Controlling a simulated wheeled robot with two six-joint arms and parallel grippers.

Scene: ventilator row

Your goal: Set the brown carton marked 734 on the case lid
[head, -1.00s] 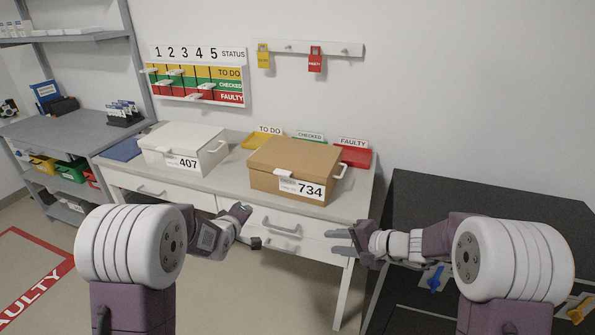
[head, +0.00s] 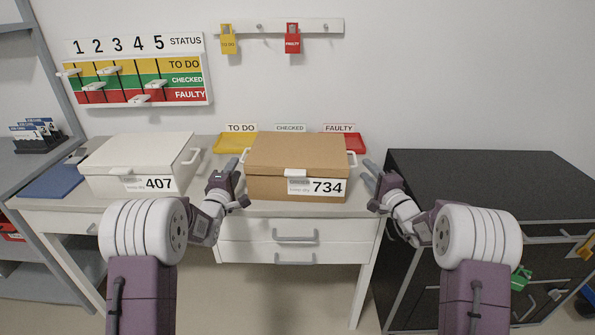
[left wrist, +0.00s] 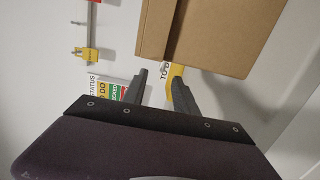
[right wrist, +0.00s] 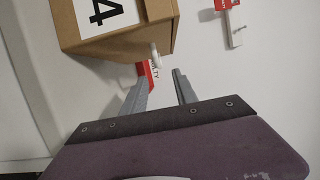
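The brown carton marked 734 (head: 297,160) sits closed on the white table, a white handle on each side. My left gripper (head: 230,174) is open and empty, just left of the carton; its left side also shows in the left wrist view (left wrist: 205,35). My right gripper (head: 372,177) is open and empty, just right of the carton. The right wrist view shows the carton's label and a white handle (right wrist: 155,56) ahead of the fingers. Neither gripper visibly touches the carton. I cannot clearly identify a case lid; a black drawer unit (head: 475,175) with a bare flat top stands right.
A white carton marked 407 (head: 140,160) stands left of my left gripper on the table (head: 215,205). A yellow tray (head: 233,143) and a red tray (head: 355,143) lie behind the brown carton. A blue mat (head: 52,182) lies at the table's left end.

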